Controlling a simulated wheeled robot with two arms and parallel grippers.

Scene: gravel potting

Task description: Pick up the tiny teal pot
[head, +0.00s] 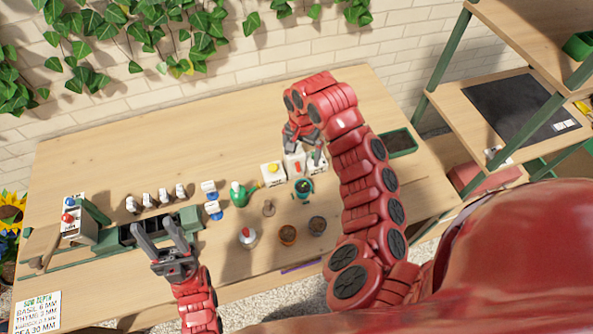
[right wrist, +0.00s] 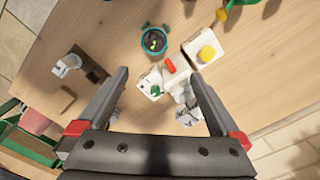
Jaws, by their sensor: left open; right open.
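The tiny teal pot (head: 304,185) stands upright on the table, in front of the white boxes. In the right wrist view the teal pot (right wrist: 153,40) is near the top middle, with something dark and green inside. My right gripper (head: 292,136) is open and empty, above the back of the table behind the pot. In the right wrist view its spread fingers (right wrist: 158,76) point toward the white boxes, with the pot beyond the fingertips. My left gripper (head: 153,224) is open and empty, over the dark green trough at the left.
White boxes with yellow (head: 272,170), red (head: 296,164) and green marks stand close behind the pot. A dark green planter (head: 400,142) is at the right.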

